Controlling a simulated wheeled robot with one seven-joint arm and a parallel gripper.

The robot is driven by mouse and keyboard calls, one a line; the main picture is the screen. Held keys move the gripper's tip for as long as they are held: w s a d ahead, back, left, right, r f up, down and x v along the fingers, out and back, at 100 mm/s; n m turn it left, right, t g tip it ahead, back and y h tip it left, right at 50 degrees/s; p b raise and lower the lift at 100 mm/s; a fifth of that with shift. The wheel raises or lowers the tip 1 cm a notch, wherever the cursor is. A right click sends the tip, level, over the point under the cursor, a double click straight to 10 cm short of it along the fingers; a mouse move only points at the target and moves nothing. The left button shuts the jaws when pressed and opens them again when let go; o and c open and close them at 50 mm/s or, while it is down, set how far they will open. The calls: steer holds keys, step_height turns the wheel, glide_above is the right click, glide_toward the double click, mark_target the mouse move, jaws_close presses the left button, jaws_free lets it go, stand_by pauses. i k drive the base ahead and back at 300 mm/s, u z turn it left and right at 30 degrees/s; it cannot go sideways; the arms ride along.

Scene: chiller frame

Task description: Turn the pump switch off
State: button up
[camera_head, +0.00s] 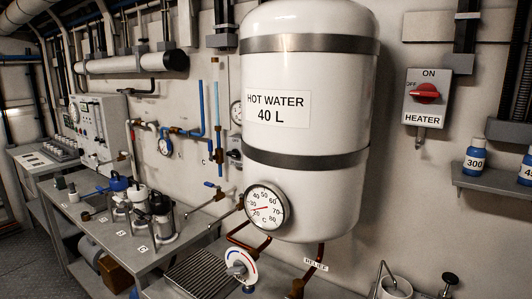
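I cannot pick out a switch marked as the pump switch in this view. A grey-white control panel (101,128) with a gauge and small controls stands on the bench at the left; its labels are too small to read. A small dark knob (233,154) sits on the wall just left of the tank, with lettering I cannot read. A red rotary switch (425,93) on a pale box at the upper right is marked ON, OFF and HEATER. My gripper is not in view.
A white tank (306,170) marked HOT WATER 40 L hangs in the middle, with a dial gauge (267,208) at its lower left. Several jars (161,218) stand on the steel bench (157,262). Blue bottles (475,156) stand on a right shelf. Floor shows at lower left.

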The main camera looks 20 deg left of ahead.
mark_target(235, 154)
steer(key=z, duration=1.3)
steer(key=k, duration=1.65)
steer(key=u, duration=1.45)
steer(key=i, duration=0.55)
